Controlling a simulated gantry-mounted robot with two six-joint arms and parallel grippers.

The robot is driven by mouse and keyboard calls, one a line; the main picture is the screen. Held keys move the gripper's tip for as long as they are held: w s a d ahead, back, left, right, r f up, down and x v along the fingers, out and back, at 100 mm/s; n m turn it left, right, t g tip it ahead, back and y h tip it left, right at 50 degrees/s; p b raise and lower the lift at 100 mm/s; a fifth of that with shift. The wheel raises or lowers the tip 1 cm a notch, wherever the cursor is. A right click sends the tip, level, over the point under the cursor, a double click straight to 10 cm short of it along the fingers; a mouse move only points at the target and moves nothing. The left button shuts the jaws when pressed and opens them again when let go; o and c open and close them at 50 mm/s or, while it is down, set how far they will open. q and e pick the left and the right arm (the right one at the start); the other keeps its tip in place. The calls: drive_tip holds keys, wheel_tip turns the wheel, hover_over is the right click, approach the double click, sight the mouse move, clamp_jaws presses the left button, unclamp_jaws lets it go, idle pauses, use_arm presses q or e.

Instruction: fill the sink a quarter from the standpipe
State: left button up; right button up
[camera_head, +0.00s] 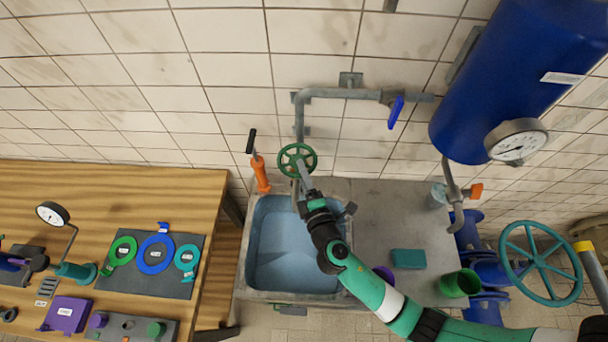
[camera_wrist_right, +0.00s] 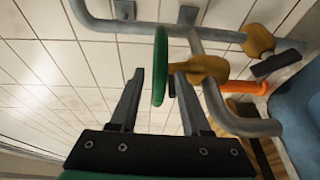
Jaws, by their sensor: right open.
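The standpipe (camera_head: 299,120) is a grey pipe on the tiled wall with a green handwheel (camera_head: 296,147). The sink (camera_head: 246,262) stands below it, with a blue-grey basin; I cannot tell whether water is in it. My right gripper (camera_head: 305,187) is at the standpipe, just below the handwheel in the head view. In the right wrist view the gripper (camera_wrist_right: 160,80) is open and empty, and the handwheel (camera_wrist_right: 160,65) shows edge-on between the fingertips' lines, contact unclear. The standpipe's bent pipe (camera_wrist_right: 230,118) passes beside the right finger. My left gripper is not in view.
A blue tank (camera_head: 520,75) with a gauge is at upper right. A teal block (camera_head: 408,259) and green cup (camera_head: 460,283) stand right of the sink. A wooden table (camera_head: 120,185) with parts is at left.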

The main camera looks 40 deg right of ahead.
drive_tip(key=b+v, duration=0.1)
drive_tip(key=v, duration=1)
drive_tip(key=shift+s, duration=0.25)
drive_tip(key=shift+a, duration=0.1)
